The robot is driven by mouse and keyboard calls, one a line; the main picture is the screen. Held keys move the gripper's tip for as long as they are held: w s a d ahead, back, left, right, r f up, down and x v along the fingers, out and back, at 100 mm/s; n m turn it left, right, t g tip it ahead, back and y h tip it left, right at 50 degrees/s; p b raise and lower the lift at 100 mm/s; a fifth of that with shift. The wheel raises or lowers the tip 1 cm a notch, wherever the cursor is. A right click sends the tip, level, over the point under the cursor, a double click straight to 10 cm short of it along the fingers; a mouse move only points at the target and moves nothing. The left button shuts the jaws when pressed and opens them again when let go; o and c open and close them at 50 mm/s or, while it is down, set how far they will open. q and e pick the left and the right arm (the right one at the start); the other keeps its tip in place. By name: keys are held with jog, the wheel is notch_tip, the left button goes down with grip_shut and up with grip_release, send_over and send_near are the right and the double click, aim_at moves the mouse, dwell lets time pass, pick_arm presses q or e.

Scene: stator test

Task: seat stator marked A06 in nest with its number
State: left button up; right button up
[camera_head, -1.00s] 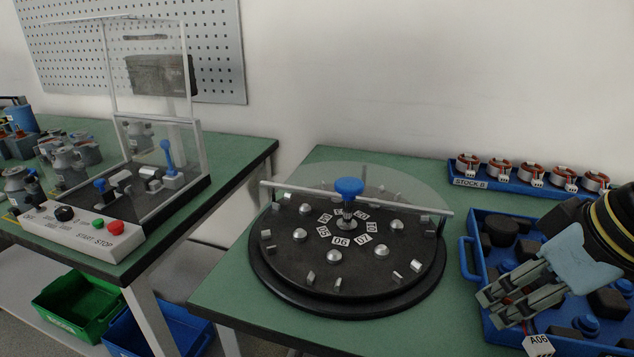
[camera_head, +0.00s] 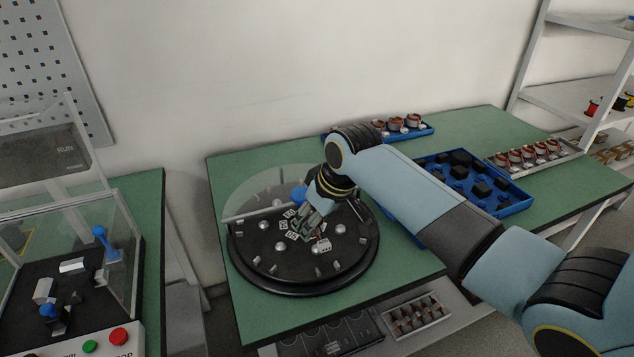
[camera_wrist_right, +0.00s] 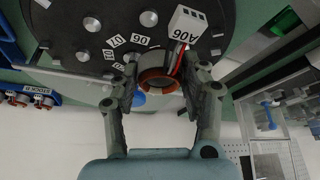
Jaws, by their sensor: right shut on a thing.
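My right gripper (camera_head: 307,228) is over the black round dial (camera_head: 262,270) in the head view. In the wrist view the right gripper (camera_wrist_right: 158,98) is shut on the stator (camera_wrist_right: 157,82), a ring with copper windings and red leads. Its white tag (camera_wrist_right: 188,24) reads A06; the tag also shows in the head view (camera_head: 323,245), where the stator is mostly hidden by the fingers. On the dial, the 06 number plate (camera_wrist_right: 140,39) lies just beyond the stator, beside the 07 plate (camera_wrist_right: 115,41). I cannot tell whether the stator touches the dial. My left gripper is not in view.
A blue tray (camera_head: 516,207) and stator racks (camera_head: 410,123) are at the back right. A clear-walled test station (camera_head: 75,262) stands left, across a gap.

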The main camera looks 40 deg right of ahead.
aim_at(315, 245)
jog(key=shift+w+d+p, duration=0.1)
jog(key=shift+d+p, duration=0.35)
jog(key=shift+d, duration=0.25)
jog(key=shift+f+b, duration=0.55)
jog(key=shift+b, duration=0.1)
pick_arm(q)
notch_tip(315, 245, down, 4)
jog(key=b, duration=0.4)
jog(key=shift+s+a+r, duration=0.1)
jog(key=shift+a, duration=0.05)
pick_arm(e)
notch_tip(315, 245, down, 4)
jog(key=shift+r, duration=0.1)
jog(key=shift+f+b, duration=0.65)
jog(key=shift+f, duration=0.3)
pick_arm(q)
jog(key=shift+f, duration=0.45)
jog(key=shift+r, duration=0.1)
pick_arm(e)
jog(key=shift+f, duration=0.4)
jog(key=o, duration=1.3)
